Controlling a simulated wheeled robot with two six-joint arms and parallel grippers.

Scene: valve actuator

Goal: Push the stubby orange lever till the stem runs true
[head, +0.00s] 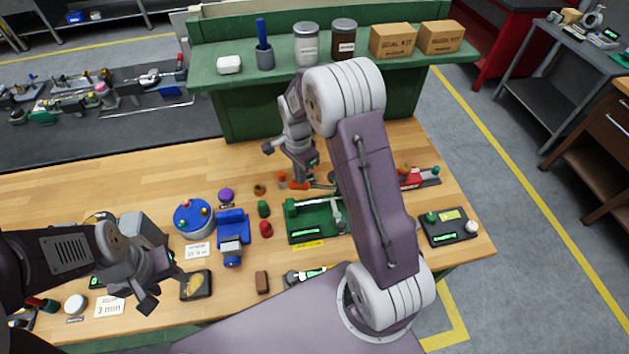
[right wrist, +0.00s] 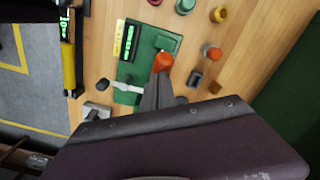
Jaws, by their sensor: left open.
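The green fixture (head: 297,222) sits on the bench right of centre, with a pale rod-like stem (head: 318,202) across it. It also shows in the right wrist view (right wrist: 127,72), with the pale stem (right wrist: 127,88). The stubby orange lever (head: 299,186) is at the fixture's far edge; in the right wrist view the orange lever (right wrist: 163,62) lies right at my fingertips. My right gripper (head: 301,178) is shut, pointing down beside the lever; contact is unclear. In the right wrist view its fingers (right wrist: 160,82) are together. My left gripper (head: 163,283) is open and empty at front left.
Small coloured knobs (head: 264,208) and a blue vise (head: 233,235) stand left of the fixture. A dark pad (head: 448,228) lies at the right. A green shelf (head: 270,84) holds jars and boxes behind. My right arm covers the bench just right of the fixture.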

